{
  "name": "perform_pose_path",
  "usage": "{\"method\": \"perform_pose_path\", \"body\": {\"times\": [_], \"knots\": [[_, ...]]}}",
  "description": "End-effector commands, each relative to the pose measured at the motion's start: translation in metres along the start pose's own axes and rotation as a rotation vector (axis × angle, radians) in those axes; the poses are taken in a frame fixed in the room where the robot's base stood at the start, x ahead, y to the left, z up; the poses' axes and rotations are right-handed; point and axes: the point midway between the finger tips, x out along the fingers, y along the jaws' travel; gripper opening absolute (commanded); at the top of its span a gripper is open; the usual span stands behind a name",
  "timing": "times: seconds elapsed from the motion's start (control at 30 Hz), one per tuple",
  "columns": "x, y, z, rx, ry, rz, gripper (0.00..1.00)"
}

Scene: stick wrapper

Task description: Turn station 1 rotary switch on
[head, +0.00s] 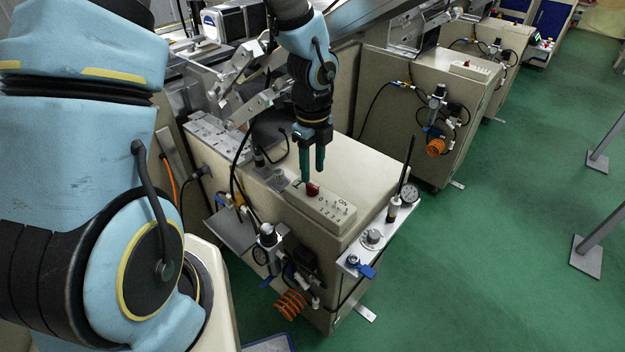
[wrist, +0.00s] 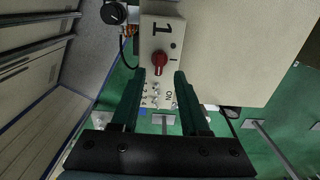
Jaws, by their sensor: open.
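The station 1 rotary switch is a red knob (head: 313,189) on a pale control box (head: 335,215) that lies on top of the nearest beige cabinet. In the wrist view the red knob (wrist: 159,58) sits below a printed "1" on the box (wrist: 176,24), with its pointer end toward the gripper. My gripper (head: 313,180) has green fingers pointing down, close to the knob. In the wrist view the gripper (wrist: 154,76) is open, and the knob lies between and just beyond the fingertips. I cannot tell whether a finger touches it.
Small toggles marked "ON" (head: 343,206) sit on the same box. A valve and gauge bracket (head: 372,237), a regulator (head: 268,236) and orange coiled hose (head: 291,303) hang on the cabinet's sides. Metal linkages stand behind. Another cabinet (head: 420,110) is at right; green floor (head: 500,200) is open.

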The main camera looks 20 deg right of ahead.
Motion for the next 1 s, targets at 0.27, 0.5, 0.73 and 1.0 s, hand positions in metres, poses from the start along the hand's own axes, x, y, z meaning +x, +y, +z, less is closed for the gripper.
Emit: {"method": "perform_pose_path", "body": {"times": [0.27,0.5,0.73,1.0], "knots": [[0.039,0.0,0.0,-0.001,0.0,0.002,0.45],[0.046,0.0,0.0,-0.002,-0.001,0.0,0.45],[0.046,0.0,0.0,-0.002,-0.001,-0.001,0.38],[0.046,0.0,0.0,-0.003,-0.001,-0.001,0.08]]}}
